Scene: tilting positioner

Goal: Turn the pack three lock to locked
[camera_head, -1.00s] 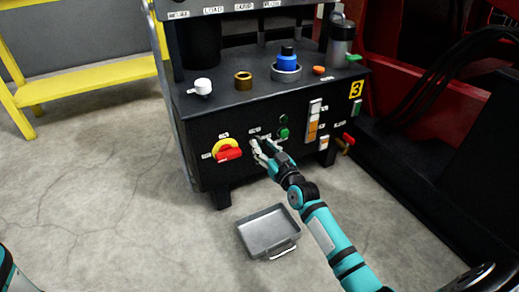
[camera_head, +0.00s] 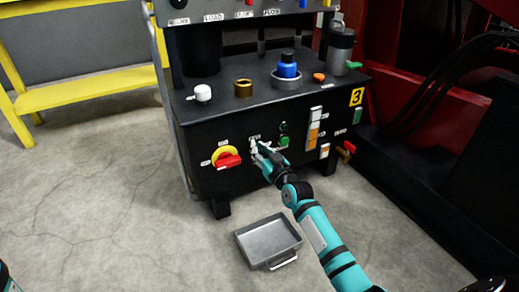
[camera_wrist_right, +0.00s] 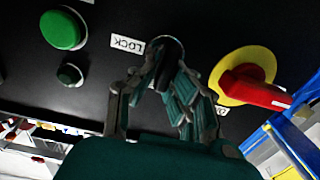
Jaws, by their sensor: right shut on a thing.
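The black pack with the yellow number 3 tag (camera_head: 356,97) stands in the middle of the head view. Its front carries the lock, a small dark round part (camera_wrist_right: 174,46) beside a white LOCK label (camera_wrist_right: 128,44) in the wrist view. My right gripper (camera_head: 257,150) is at the lock, and its fingers (camera_wrist_right: 165,76) are closed together on it in the wrist view. The fingers cover most of the lock, so I cannot tell which way it is turned. My left gripper is out of view.
A red-handled switch on a yellow disc (camera_head: 226,158) sits left of the lock. A green button (camera_head: 283,142) and a small dark green one sit to its right. A grey tray (camera_head: 244,250) lies on the floor below. A yellow bench (camera_head: 85,87) stands left.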

